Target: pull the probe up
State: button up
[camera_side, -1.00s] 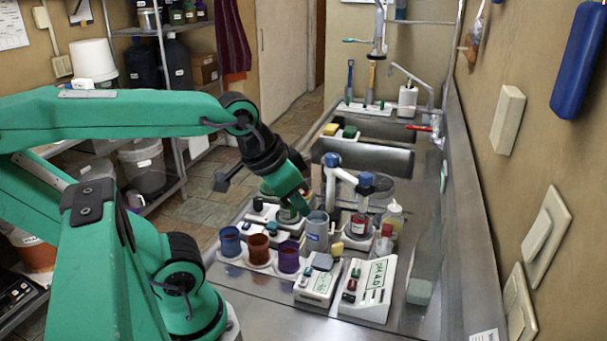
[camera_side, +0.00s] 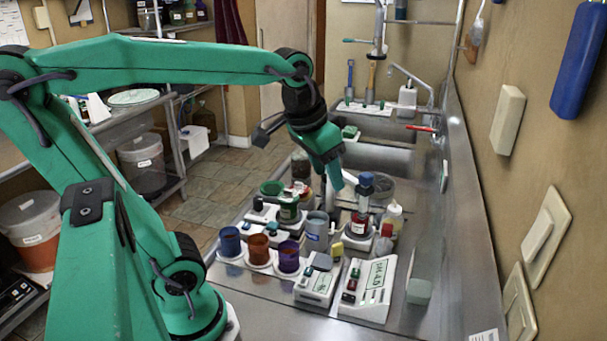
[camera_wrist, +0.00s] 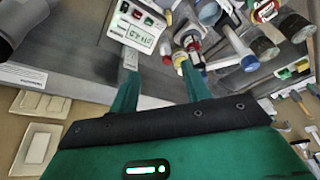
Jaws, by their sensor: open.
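The probe (camera_side: 365,181) appears as a blue-topped head at the end of a pale bent arm, above a red bottle with a white label (camera_side: 360,224). My gripper (camera_side: 337,182) hangs just left of the probe head and hides most of the pale stand behind it. In the wrist view, my gripper's two green fingers (camera_wrist: 159,72) are spread apart with nothing between them. Whether a finger touches the stand, I cannot tell.
A white meter with a display (camera_side: 368,288) and a smaller white box (camera_side: 317,283) stand in front. Blue, brown and purple cups (camera_side: 258,249) are at left. A grey cup (camera_side: 316,231) and squeeze bottle (camera_side: 392,220) crowd the bottle. A sink (camera_side: 378,160) lies behind.

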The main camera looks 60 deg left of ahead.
jog(key=w+a+r+g, duration=0.15)
jog(key=w+a, duration=0.25)
jog(key=w, duration=0.5)
jog(key=n+g, duration=0.1)
jog(key=g, duration=0.2)
send_over(366, 175)
notch_tip(366, 175, down, 4)
jog(key=shift+w+r+t, duration=0.15)
jog(key=shift+r+t, duration=0.1)
jog(key=shift+f, duration=0.1)
jog(key=shift+f, duration=3.8)
jog(key=shift+c, duration=0.2)
jog(key=shift+r, duration=0.1)
grip_shut()
